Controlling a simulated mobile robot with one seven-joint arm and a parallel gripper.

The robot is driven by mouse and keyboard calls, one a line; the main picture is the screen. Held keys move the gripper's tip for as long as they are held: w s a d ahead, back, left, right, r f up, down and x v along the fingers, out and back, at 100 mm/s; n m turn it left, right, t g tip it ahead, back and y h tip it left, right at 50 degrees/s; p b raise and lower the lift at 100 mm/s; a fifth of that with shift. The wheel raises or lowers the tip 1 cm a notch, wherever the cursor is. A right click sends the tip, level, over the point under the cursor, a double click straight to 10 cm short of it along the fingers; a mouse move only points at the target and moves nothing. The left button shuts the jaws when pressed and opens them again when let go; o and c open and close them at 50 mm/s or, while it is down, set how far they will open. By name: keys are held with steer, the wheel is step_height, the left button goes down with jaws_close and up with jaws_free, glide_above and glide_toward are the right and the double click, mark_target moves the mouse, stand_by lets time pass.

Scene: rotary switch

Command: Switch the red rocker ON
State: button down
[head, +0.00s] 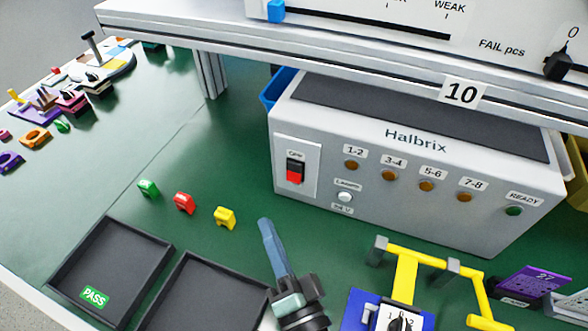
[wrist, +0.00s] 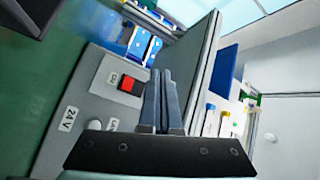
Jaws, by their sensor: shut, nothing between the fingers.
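The red rocker (head: 295,171) sits on a pale plate at the left end of the grey Halbrix box's (head: 420,205) front face. Its upper part looks dark and its lower part bright red; the small label above it is hard to read. It also shows in the wrist view (wrist: 130,84), just left of the fingers. My gripper (head: 265,224) is shut and empty, in front of and below the rocker, apart from it. In the wrist view the two fingers (wrist: 168,75) lie together, pointing toward the box.
A white round button (head: 344,197) and several brown lamps are right of the rocker. A shelf (head: 330,68) overhangs the box. Green, red and yellow blocks (head: 184,203), dark trays (head: 110,268) and a yellow-handled clamp (head: 405,275) stand on the green table.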

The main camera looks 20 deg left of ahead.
mark_target(294, 172)
steer(key=shift+w, duration=0.1)
steer(key=w+f, duration=0.1)
steer(key=w, duration=0.7)
steer(key=shift+w+d+b, duration=0.15)
steer(key=shift+w+b, duration=0.15)
steer(key=shift+b, duration=0.1)
steer(key=shift+f, duration=0.15)
stand_by(1.6)
steer(key=shift+w+b, duration=0.4)
steer(key=shift+w, duration=0.3)
stand_by(0.6)
steer(key=shift+s, duration=0.1)
steer(key=shift+s, duration=0.65)
